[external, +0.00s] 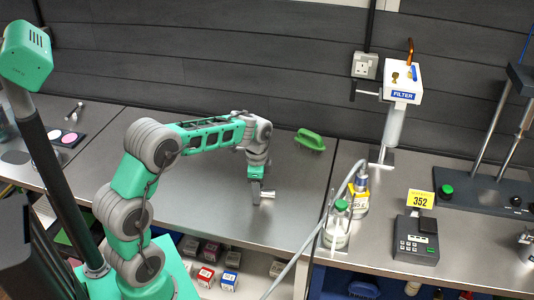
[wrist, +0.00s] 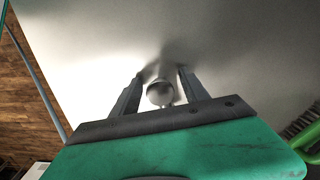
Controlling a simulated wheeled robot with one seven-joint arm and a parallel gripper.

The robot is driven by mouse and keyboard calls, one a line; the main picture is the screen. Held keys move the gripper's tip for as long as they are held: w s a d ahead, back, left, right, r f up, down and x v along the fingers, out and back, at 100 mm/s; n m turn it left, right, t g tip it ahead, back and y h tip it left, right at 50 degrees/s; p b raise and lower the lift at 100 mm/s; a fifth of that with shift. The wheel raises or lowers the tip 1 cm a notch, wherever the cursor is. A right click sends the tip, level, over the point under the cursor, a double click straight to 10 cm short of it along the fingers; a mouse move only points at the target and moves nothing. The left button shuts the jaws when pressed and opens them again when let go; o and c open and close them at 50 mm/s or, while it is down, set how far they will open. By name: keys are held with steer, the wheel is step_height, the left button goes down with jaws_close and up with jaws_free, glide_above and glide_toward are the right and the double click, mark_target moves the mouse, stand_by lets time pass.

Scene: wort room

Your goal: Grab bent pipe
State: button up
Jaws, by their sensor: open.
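A small grey metal pipe piece (wrist: 160,93) with a round open end lies on the steel counter in the wrist view. In the external view the bent pipe (external: 268,194) shows as a small light metal piece beside my fingertips. My gripper (wrist: 159,85) is open, with one finger on each side of the pipe. In the external view my gripper (external: 257,194) points straight down at the counter. The pipe's far part is in shadow, and I cannot tell whether the fingers touch it.
A green brush (external: 310,140) lies behind my gripper on the steel counter (external: 215,215). To the right stand bottles (external: 337,230), a white filter unit (external: 403,80) and a dark keypad device (external: 416,240). Small boxes (external: 205,277) sit on the shelf below. The counter around my gripper is clear.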

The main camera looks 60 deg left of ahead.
jaws_close()
stand_by(0.5)
